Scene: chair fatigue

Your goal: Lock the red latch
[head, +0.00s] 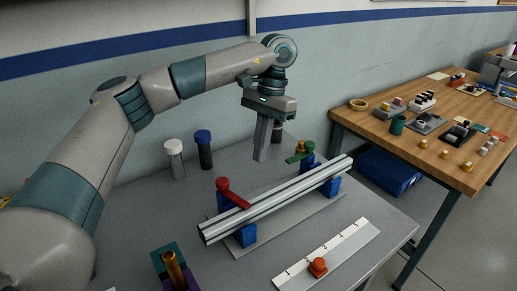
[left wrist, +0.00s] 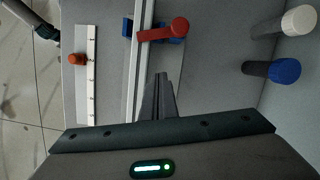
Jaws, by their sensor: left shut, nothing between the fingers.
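The red latch (head: 234,194) stands at the near left end of the silver beam (head: 280,198). It has a round knob and a flat arm that points toward the beam. In the left wrist view the red latch (left wrist: 163,33) shows at the top, its arm tip overlapping the beam (left wrist: 134,92). My left gripper (head: 260,158) is shut and empty, pointing down above the table behind the beam, apart from the latch. In the left wrist view its fingers (left wrist: 161,78) are below the latch. My right gripper is not seen.
A green latch (head: 299,156) stands by the beam's far end. Blue supports (head: 246,235) hold the beam. White-topped (head: 174,158) and blue-topped (head: 204,150) cylinders stand at the back left. A ruler strip (head: 340,251) with an orange knob (head: 317,266) lies in front.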

